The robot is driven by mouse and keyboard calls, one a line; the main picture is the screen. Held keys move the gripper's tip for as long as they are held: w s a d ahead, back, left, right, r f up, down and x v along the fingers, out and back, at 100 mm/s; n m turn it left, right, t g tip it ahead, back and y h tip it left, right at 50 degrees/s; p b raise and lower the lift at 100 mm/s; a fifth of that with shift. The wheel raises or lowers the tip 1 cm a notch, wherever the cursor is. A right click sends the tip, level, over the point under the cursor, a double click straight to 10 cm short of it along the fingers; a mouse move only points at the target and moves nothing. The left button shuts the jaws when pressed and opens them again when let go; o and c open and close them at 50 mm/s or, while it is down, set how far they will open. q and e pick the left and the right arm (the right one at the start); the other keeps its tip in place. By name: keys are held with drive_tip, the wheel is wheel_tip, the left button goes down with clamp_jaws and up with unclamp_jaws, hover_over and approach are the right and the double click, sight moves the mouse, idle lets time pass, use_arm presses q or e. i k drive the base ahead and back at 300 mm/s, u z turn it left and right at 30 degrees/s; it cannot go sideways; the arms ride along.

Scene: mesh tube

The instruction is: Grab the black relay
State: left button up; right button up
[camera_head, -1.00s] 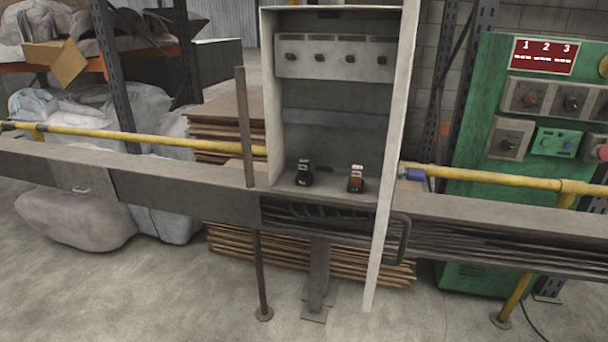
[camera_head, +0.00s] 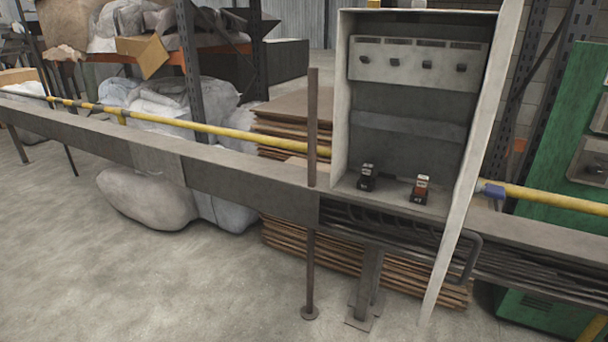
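The black relay (camera_head: 367,177) stands upright on the floor of an open grey metal cabinet (camera_head: 343,95), at its left side. A second relay with a red-brown front (camera_head: 420,189) stands to its right on the same cabinet floor, with a gap between them. Neither of my grippers is in the head view, and nothing touches the relays.
A row of several dark knobs (camera_head: 427,64) is on the cabinet's upper panel. A grey ledge (camera_head: 240,190) and a yellow pipe (camera_head: 215,130) run across. A thin brown post (camera_head: 312,130) stands left of the cabinet. The concrete floor at front left (camera_head: 150,280) is clear.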

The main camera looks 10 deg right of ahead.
sight(367, 170)
drive_tip(key=u, duration=0.3)
drive_tip(key=i, duration=1.2)
drive_tip(key=z, duration=1.6)
